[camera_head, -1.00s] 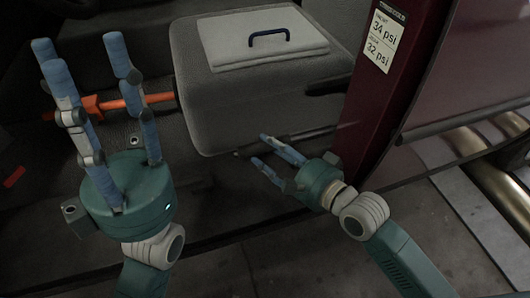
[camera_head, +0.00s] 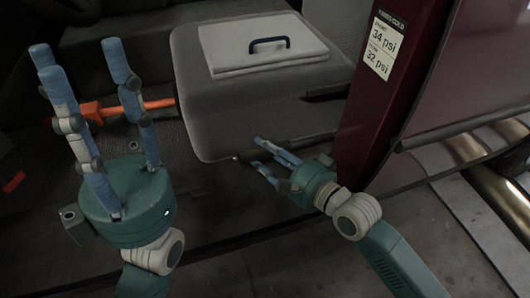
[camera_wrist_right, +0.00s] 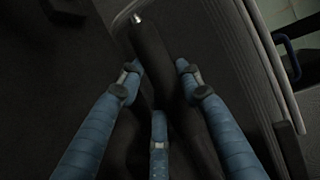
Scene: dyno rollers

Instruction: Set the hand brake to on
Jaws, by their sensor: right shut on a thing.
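The hand brake (camera_wrist_right: 155,55) is a dark lever with a silver button at its tip, seen in the right wrist view alongside the seat. In the head view, only its small bright tip (camera_head: 236,158) shows clearly below the seat's front edge. My right gripper (camera_head: 258,152) is there, its blue fingers shut on the lever. In the right wrist view its fingers (camera_wrist_right: 158,66) lie on both sides of the lever, with a third finger below. My left gripper (camera_head: 80,50) is raised at the left, fingers spread apart, open and empty.
A grey seat (camera_head: 260,110) bears a folder or case (camera_head: 265,60) with a blue handle. An orange bar (camera_head: 157,104) lies behind my left gripper. A dark red door pillar (camera_head: 385,100) with a tyre-pressure label stands right of my right gripper. Metal rollers (camera_head: 500,190) are at the far right.

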